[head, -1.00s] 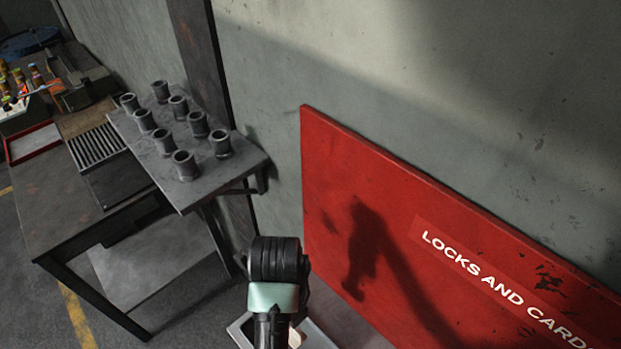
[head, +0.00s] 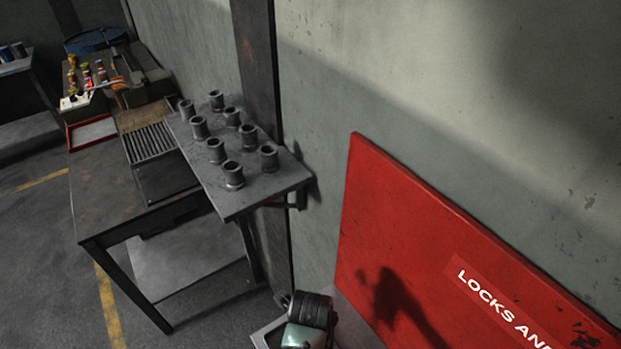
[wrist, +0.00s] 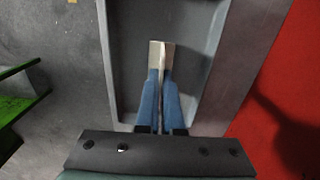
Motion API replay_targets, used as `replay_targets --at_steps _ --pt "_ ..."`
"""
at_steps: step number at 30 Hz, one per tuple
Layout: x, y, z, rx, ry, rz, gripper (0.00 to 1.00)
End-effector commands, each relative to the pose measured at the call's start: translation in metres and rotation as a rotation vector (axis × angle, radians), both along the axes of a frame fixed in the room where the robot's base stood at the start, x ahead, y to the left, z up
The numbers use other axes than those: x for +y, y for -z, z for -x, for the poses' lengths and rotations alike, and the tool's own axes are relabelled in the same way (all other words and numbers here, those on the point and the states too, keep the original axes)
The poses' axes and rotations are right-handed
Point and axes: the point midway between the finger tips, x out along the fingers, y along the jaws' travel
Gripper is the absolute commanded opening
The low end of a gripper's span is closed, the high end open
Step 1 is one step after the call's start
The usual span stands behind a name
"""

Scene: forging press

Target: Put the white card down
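My gripper (wrist: 162,72) shows in the wrist view with its two blue fingers close together. Between the pale fingertips is a thin whitish strip, the white card (wrist: 162,52) seen nearly edge-on. The gripper appears shut on it. Behind and below the fingertips is a grey tray (wrist: 122,55) with raised rims. I cannot tell whether the card touches the tray floor. In the head view a corner of the tray (head: 262,337) shows at the bottom edge, beside my arm. The gripper and card are out of sight there.
A red board (head: 400,230) lettered "LOCKS AND…" is on the wall right of the tray. A shelf (head: 245,200) with several metal cups (head: 233,175) juts out to the left. Beyond is a workbench (head: 115,205). A green frame (wrist: 22,112) stands left in the wrist view.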

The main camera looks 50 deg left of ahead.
Motion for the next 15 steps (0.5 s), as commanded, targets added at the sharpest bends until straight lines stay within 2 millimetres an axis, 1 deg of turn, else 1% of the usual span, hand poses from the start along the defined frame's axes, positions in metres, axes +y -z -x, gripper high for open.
replay_targets --at_steps 5,6,10,15 --pt "0.0000 0.0036 0.0000 0.000 0.000 0.000 0.00" --pt "0.0000 0.0028 -0.0001 0.000 0.000 0.000 0.09" --pt "0.0000 0.0025 0.0000 0.000 0.000 0.000 0.33" --pt "0.0000 0.0024 0.0000 0.000 0.000 0.000 0.34"
